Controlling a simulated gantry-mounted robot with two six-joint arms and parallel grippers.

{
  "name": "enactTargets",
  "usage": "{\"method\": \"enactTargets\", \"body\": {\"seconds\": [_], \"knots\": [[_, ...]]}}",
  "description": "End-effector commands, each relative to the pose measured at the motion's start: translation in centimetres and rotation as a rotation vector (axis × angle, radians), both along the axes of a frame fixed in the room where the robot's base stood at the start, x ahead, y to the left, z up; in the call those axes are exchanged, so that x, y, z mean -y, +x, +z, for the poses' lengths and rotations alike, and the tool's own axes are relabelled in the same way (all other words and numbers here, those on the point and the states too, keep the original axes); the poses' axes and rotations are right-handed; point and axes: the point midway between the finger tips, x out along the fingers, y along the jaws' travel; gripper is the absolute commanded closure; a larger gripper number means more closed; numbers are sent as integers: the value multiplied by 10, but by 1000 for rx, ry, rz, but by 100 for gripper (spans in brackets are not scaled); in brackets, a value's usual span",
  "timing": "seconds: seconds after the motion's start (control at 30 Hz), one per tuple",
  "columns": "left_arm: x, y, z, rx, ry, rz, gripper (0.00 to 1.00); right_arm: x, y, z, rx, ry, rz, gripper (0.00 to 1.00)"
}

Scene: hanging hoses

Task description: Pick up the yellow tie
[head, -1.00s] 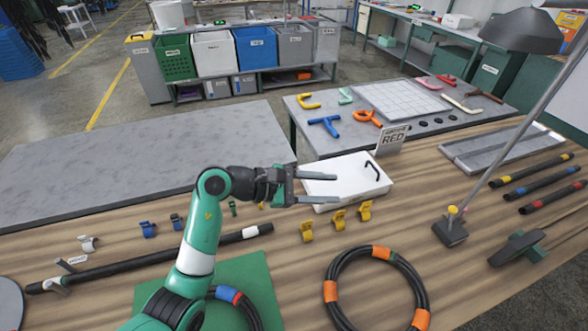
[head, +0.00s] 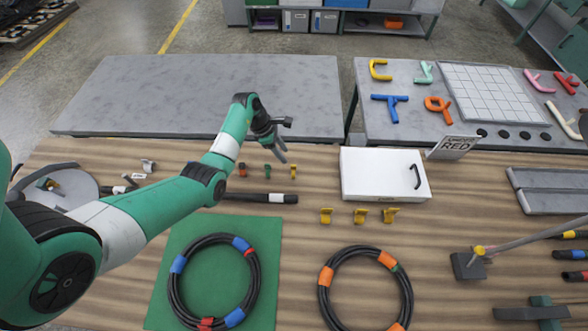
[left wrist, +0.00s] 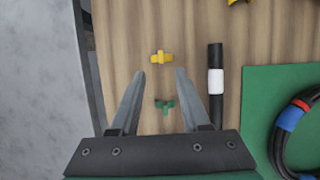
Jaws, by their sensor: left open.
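The small yellow tie (head: 293,171) lies on the wooden table, at the right end of a short row of ties beyond the black hose. In the left wrist view the yellow tie (left wrist: 162,57) lies just past the fingertips, roughly centred between them. My left gripper (head: 279,150) is open and points down above the far edge of the table, near the ties. In the left wrist view its fingers (left wrist: 159,73) are apart with nothing gripped. A green tie (left wrist: 165,106) shows between the fingers, below them on the table. My right gripper is not in view.
A black hose (head: 240,198) with a white band lies in front of the ties. Three larger yellow clips (head: 360,216) sit to the right, near a white box (head: 370,189). A coiled hose (head: 174,283) rests on a green mat (head: 160,304). A grey table (head: 200,95) stands behind.

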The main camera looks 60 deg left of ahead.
Motion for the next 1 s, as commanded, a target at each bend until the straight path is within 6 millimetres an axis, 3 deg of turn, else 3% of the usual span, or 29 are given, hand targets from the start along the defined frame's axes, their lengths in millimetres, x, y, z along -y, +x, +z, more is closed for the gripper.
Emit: {"method": "enactTargets", "body": {"seconds": [0.03, 0.1, 0.37, 0.6, 0.87, 0.9, 1.0], "knots": [[2, 4, -13, 0, -1, -3, 54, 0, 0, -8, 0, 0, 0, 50], [4, 7, -21, 0, 1, -2, 54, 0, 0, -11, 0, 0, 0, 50], [7, 11, -31, 1, 0, -1, 54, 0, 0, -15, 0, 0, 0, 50], [16, 22, -70, 0, 1, -2, 54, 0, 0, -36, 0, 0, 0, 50], [16, 25, -72, 2, 2, -1, 54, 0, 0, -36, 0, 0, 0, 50], [16, 25, -72, 2, 2, -1, 56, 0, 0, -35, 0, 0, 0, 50], [16, 25, -72, 2, 2, -1, 74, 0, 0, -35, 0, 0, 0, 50]]}}
